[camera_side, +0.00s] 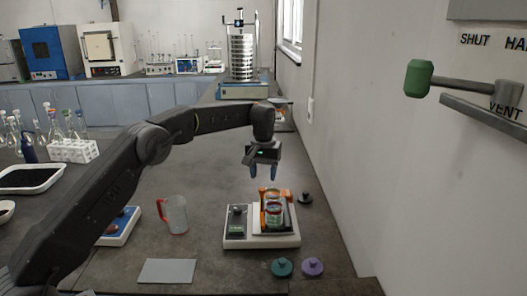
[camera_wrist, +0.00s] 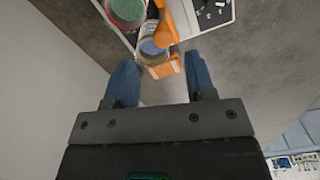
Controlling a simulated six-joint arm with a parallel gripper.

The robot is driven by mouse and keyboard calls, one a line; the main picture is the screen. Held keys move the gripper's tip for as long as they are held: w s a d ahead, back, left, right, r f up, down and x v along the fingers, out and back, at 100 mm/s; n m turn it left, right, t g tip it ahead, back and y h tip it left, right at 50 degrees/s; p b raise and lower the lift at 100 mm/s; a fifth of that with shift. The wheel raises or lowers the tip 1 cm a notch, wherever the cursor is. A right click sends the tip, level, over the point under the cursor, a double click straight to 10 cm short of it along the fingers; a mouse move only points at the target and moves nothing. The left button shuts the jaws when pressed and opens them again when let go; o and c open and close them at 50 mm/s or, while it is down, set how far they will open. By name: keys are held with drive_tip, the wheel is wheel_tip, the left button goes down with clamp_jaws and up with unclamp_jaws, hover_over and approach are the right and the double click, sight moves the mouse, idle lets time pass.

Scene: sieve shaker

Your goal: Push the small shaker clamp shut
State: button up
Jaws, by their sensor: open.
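The small shaker (camera_side: 262,238) is a white box on the bench, with a dark knob on its left part. A short stack of clear sieves or jars with coloured rims (camera_side: 273,212) stands on it. Orange clamp parts (camera_side: 263,194) show around the stack. In the wrist view an orange clamp piece (camera_wrist: 165,67) lies near the stack, just beyond my fingertips. Whether the clamp is open or shut is hard to tell. My gripper (camera_side: 263,173) points down just above and behind the stack, apart from it. Its blue fingers (camera_wrist: 160,80) are open and empty.
A clear jug (camera_side: 174,214) stands left of the shaker, and a grey plate (camera_side: 167,271) lies in front of it. Teal (camera_side: 282,267) and purple (camera_side: 313,267) knobbed lids lie in front, a black one (camera_side: 305,198) at right. The wall is close on the right.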

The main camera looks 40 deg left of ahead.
wheel_tip(320, 180, up, 9)
drive_tip(key=shift+r, duration=0.15)
idle(0.6)
drive_tip(key=s+d+r+m+t, duration=0.25)
drive_tip(key=s+r, duration=0.35)
drive_tip(key=s, duration=0.3)
drive_tip(key=s+d+r+m+t, duration=0.1)
drive_tip(key=s+d+r, duration=0.2)
drive_tip(key=s+r, duration=0.35)
drive_tip(key=s+d+f+m+t, duration=0.1)
drive_tip(key=s+f, duration=0.5)
drive_tip(key=s, duration=0.5)
drive_tip(key=s+d+f+m+t, duration=0.1)
drive_tip(key=s+f, duration=0.4)
drive_tip(key=s, duration=0.7)
drive_tip(key=shift+s+d+f, duration=0.3)
drive_tip(key=shift+d+f, duration=0.1)
drive_tip(key=shift+d, duration=0.15)
